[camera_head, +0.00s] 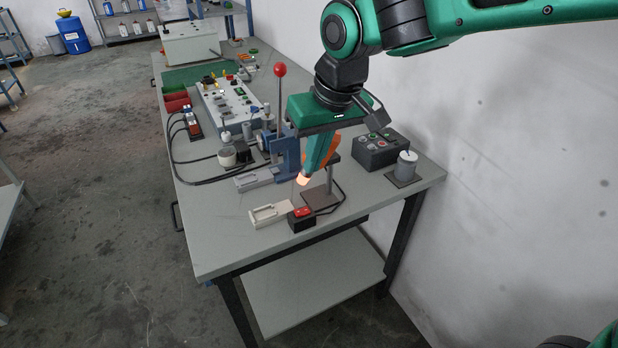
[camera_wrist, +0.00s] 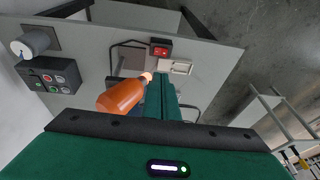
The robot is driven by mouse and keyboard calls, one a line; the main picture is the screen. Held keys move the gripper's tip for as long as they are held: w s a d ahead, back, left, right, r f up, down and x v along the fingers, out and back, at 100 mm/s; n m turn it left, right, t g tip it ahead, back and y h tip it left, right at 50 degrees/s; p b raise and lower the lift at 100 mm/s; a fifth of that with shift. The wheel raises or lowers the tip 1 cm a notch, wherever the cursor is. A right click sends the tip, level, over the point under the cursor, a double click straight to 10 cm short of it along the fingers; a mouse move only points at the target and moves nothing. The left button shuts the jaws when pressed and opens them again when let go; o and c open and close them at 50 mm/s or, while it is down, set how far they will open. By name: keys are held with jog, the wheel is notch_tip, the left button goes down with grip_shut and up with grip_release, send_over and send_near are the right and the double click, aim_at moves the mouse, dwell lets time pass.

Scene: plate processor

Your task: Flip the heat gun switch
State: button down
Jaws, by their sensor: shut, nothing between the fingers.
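The heat gun switch (camera_head: 301,213) is a red rocker on a small black box near the front of the bench. In the wrist view the switch (camera_wrist: 160,49) lies beyond my fingertips, with a gap visible. The heat gun (camera_head: 334,151) is orange, with a glowing nozzle tip, and is partly hidden behind my gripper (camera_head: 307,171). In the wrist view the heat gun (camera_wrist: 120,97) is just left of my green fingers. There my gripper (camera_wrist: 160,77) is shut and empty, pointing toward the switch side. Whether the fingers touch the heat gun cannot be told.
A pale tray (camera_head: 268,214) lies left of the switch box. A press with a red-knobbed lever (camera_head: 280,71) stands behind. A button box (camera_head: 380,148) and a grey cylinder (camera_head: 406,164) are at the right. The bench's front left corner (camera_head: 215,255) is clear.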

aim_at(300, 210)
jog(key=x, duration=0.8)
jog(key=s+x, duration=0.1)
jog(key=x, duration=0.4)
jog(key=shift+s+d+f, duration=0.1)
jog(key=shift+f, duration=0.05)
jog(key=shift+f, duration=0.1)
